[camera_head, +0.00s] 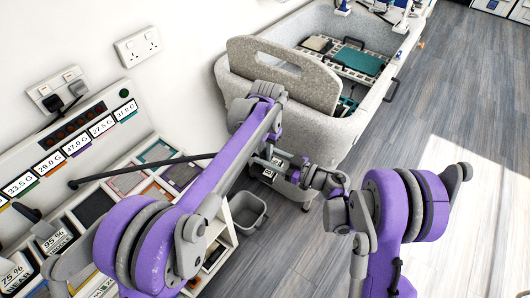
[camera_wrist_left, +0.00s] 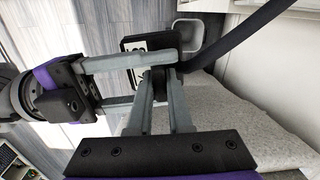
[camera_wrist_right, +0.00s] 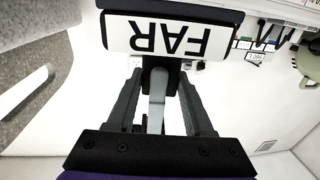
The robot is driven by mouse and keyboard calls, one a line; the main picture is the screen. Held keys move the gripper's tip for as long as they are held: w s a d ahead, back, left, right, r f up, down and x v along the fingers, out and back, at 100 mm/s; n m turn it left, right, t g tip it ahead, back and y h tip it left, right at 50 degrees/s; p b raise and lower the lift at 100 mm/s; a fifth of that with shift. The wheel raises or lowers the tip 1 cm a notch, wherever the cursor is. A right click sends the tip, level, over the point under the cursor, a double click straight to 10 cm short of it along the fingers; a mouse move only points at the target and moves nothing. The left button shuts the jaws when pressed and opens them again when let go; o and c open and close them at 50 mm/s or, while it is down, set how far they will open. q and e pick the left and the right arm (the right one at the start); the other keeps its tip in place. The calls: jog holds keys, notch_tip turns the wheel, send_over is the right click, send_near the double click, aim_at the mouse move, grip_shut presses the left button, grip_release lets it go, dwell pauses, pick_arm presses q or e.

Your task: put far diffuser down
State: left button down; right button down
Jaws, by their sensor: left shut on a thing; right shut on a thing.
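The far diffuser is a black block with a white plate reading FAR, clear in the right wrist view (camera_wrist_right: 157,37). In the head view it is small and partly hidden between the two arms (camera_head: 267,174). It also shows in the left wrist view (camera_wrist_left: 133,47). My left gripper (camera_wrist_left: 160,82) is shut on it from one side, and my right gripper (camera_wrist_right: 160,78) is shut on it from another. The block is held in the air, above the floor near the grey bin. A long thin black bar (camera_head: 140,170) runs left from behind my left arm toward the shelf.
A grey felt tub (camera_head: 330,140) with trays stands at the back. A small grey bin (camera_head: 248,212) stands on the floor below the grippers. A shelf unit with coloured panels (camera_head: 125,182) and numbered labels lines the left wall. Wood floor (camera_head: 470,100) is clear at right.

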dwell(0.4)
jog(key=shift+c, duration=1)
grip_release()
